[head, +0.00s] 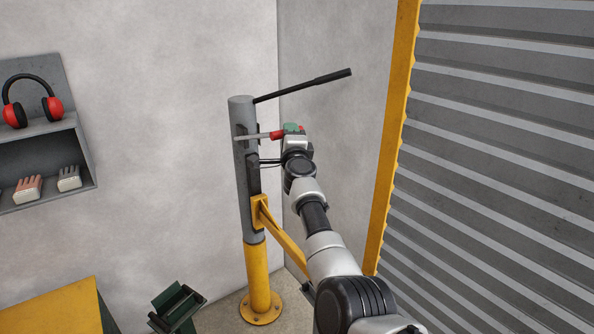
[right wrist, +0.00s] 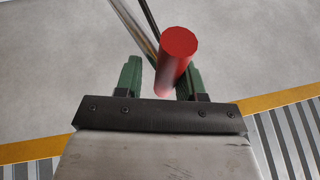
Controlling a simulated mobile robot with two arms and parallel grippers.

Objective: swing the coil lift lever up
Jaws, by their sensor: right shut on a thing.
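The lever with the red grip (head: 277,135) sticks out to the right from the grey upper part of the post (head: 243,180). Its light metal rod lies close to level in the head view. My right gripper (head: 293,129) is shut on the red grip near its outer end. In the right wrist view the round red end (right wrist: 178,45) stands between the green fingers, close to the right one. The fingers hide part of the grip in the head view.
A long black bar (head: 305,86) slants up right from the post top, above my right gripper. A yellow bracket (head: 275,230) juts from the post below. A ribbed grey shutter (head: 500,150) with a yellow edge stands right. A shelf (head: 45,165) hangs on the left wall.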

